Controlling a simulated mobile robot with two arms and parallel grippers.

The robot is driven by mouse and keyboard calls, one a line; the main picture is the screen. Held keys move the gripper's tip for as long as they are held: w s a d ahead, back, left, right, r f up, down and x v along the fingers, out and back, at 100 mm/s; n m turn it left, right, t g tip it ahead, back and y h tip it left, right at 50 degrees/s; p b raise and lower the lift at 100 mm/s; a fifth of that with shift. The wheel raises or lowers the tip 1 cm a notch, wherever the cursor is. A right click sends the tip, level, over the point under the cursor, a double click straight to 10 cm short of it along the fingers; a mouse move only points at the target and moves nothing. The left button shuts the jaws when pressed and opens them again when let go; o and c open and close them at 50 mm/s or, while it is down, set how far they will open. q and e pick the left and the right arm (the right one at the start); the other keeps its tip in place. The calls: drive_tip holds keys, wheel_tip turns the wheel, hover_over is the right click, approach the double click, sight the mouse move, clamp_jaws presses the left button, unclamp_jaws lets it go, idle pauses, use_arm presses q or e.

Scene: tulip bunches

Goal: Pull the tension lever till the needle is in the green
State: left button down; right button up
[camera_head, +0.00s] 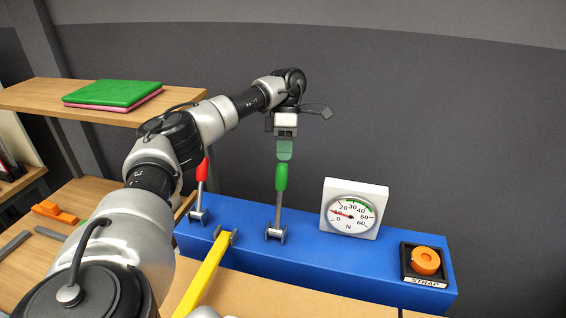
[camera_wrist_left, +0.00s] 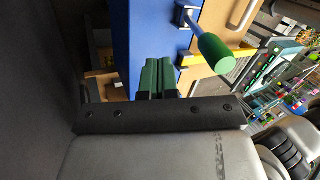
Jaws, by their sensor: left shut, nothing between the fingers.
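A green-handled lever (camera_head: 281,180) stands upright on the blue base (camera_head: 330,262); its round green knob (camera_wrist_left: 214,54) also shows in the left wrist view. My left gripper (camera_head: 285,150) is just above the green handle, fingers pointing down. In the left wrist view its green fingertips (camera_wrist_left: 158,75) are together and empty, with the knob to their right and apart from them. A red-handled lever (camera_head: 202,170) stands to the left. The white gauge (camera_head: 352,208) has a red needle near 10, outside the green band at its upper right. My right gripper is not in view.
An orange knob (camera_head: 425,260) sits in a black holder marked STRAP at the base's right end. A yellow strap (camera_head: 203,277) runs forward from the base. Green and pink flat items (camera_head: 113,93) lie on the shelf at left. A dark wall stands behind the base.

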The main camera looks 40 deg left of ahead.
use_arm(q)
drive_tip(key=s+d+p, duration=0.1)
drive_tip(key=s+d+r, duration=0.1)
drive_tip(key=s, duration=0.1)
drive_tip(key=shift+d+p, duration=0.2)
drive_tip(key=shift+p, duration=0.2)
drive_tip(key=shift+w, duration=0.15)
